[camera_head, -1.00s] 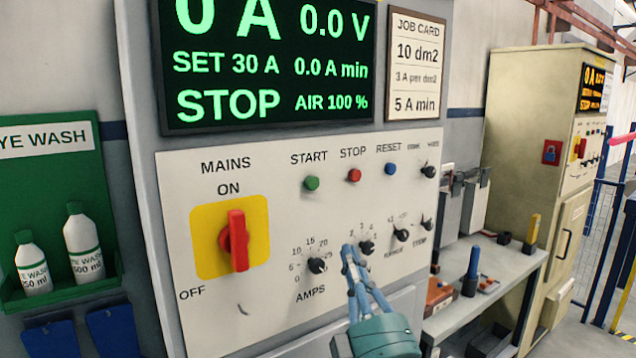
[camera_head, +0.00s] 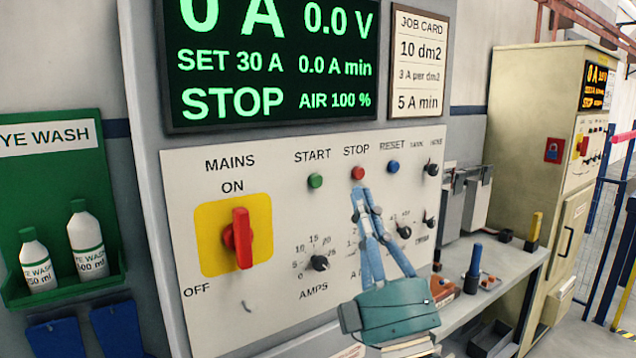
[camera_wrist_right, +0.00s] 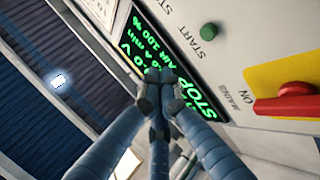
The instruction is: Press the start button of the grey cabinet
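The grey cabinet (camera_head: 147,60) fills the middle of the head view, with a pale control panel. Its green start button (camera_head: 315,181) sits under the START label, left of the red stop button (camera_head: 358,173) and blue reset button (camera_head: 393,167). The start button also shows in the right wrist view (camera_wrist_right: 209,31). My right gripper (camera_head: 362,192) is shut and empty, its fingertips just below the stop button in the picture, right of the start button. Contact with the panel cannot be told. My left gripper is out of view.
A red mains switch (camera_head: 240,238) on a yellow plate protrudes at the panel's left. Small black knobs (camera_head: 319,263) sit below the buttons. The display (camera_head: 270,60) reads STOP. A bench (camera_head: 510,272) and beige cabinet (camera_head: 515,120) stand right; eye-wash bottles (camera_head: 87,245) left.

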